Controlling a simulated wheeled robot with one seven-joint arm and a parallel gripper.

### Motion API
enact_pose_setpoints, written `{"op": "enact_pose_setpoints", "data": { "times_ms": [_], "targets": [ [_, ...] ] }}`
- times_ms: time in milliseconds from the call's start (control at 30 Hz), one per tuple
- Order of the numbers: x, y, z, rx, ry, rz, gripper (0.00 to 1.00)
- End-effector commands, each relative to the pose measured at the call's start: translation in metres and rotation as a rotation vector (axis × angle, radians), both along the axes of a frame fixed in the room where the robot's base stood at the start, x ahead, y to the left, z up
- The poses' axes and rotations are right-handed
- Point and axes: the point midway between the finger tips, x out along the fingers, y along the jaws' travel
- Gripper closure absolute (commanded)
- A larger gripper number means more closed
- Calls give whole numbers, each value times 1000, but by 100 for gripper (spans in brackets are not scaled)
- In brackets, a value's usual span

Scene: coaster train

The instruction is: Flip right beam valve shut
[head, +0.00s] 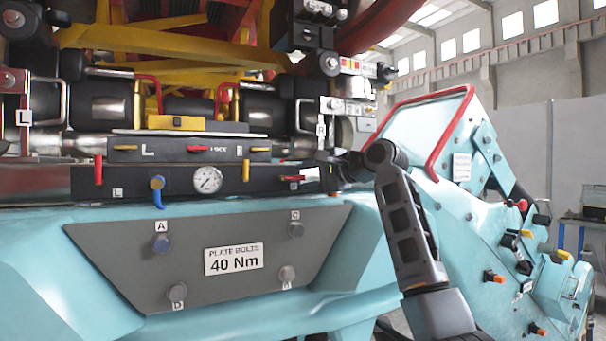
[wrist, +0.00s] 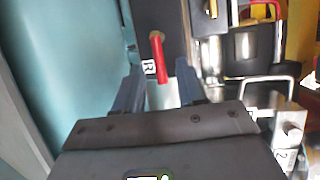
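The right beam valve has a red lever (head: 292,178) near the right end of the lower black beam (head: 130,183). It lies sideways, along the beam. In the wrist view the red lever (wrist: 157,52) points toward my gripper, with a white R label (wrist: 149,68) beside its tip. My gripper (wrist: 158,82) is open, a finger on each side of the label and lever end, with nothing visibly held. In the head view my gripper (head: 338,168) is at the beam's right end, partly hidden by my wrist. Contact with the lever cannot be told.
On the same beam are an upright red lever (head: 98,170), a blue valve (head: 157,184), a gauge (head: 208,180) and an upright yellow lever (head: 246,168). A bar (head: 170,155) with small levers sits above. A turquoise arm with a red rail (head: 436,165) stands at right.

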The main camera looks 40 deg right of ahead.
Motion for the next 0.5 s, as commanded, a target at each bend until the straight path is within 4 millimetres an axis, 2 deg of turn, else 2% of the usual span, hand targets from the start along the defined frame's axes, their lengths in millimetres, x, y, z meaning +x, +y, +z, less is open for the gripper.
{"op": "enact_pose_setpoints", "data": {
  "times_ms": [133, 400, 500],
  "targets": [
    [10, 1, -2, 0, 1, 0, 60],
    [12, 1, -3, 0, -1, -1, 60],
    [12, 1, -3, 0, -1, -1, 68]
  ]
}}
